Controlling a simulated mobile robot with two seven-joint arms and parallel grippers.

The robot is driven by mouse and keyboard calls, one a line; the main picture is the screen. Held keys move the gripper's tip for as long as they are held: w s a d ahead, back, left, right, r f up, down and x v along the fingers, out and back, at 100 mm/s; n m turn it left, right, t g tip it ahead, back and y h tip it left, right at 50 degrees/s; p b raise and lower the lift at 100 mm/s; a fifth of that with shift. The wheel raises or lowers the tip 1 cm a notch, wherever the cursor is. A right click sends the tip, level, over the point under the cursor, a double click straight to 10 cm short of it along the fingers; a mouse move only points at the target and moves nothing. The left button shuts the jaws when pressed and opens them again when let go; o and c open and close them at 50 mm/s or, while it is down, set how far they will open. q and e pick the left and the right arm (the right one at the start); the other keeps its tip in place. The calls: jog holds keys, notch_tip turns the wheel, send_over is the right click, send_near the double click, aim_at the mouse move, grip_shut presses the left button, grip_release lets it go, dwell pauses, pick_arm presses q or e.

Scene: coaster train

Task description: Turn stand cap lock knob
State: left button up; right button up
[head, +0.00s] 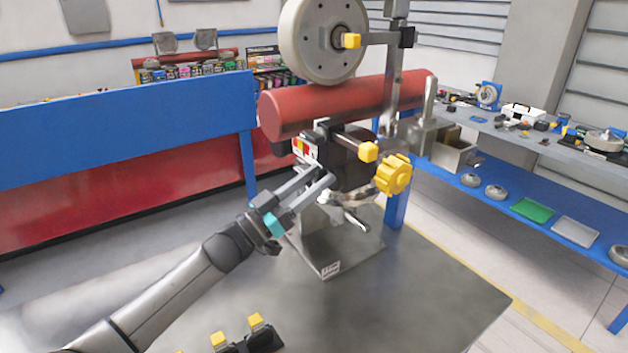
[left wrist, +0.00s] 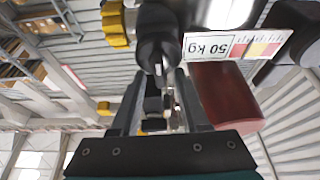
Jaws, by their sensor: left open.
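A test stand on a grey metal base (head: 340,253) carries a black housing (head: 350,162). A yellow lobed knob (head: 393,174) sits at its right, and a yellow-tipped handle (head: 369,152) sticks out in front. I cannot tell which part is the stand cap lock knob. My left gripper (head: 320,178) is open at the housing's lower left, apart from the yellow knob. In the left wrist view, a rounded black part (left wrist: 157,48) lies ahead of and between the open fingers (left wrist: 160,85); contact is unclear. My right gripper is not in view.
A red cylinder (head: 340,102) and a pale wheel (head: 322,40) stand above the housing. A silver lever (head: 350,215) is below it. Black parts with yellow tops (head: 256,322) are at the table's front. The steel tabletop (head: 430,290) is clear at right.

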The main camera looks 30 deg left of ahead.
pick_arm(q)
jog(key=c, duration=0.7)
grip_shut()
jog(key=shift+f, duration=0.15)
jog(key=shift+f+m, duration=0.1)
jog(key=shift+m, duration=0.2)
jog(key=shift+s+d+f+m+g+h+b, duration=0.1)
jog(key=shift+m+g+h+b, duration=0.95)
jog(key=shift+m, duration=2.7)
jog(key=shift+a+r+m+g+y+b, duration=0.1)
jog(key=shift+m+g+b, duration=0.4)
jog(key=shift+m+g, duration=2.3)
jog(key=shift+s+d+f+m+g+h+b, duration=0.1)
jog(key=shift+m+g+h+b, duration=0.55)
jog(key=shift+m, duration=4.1)
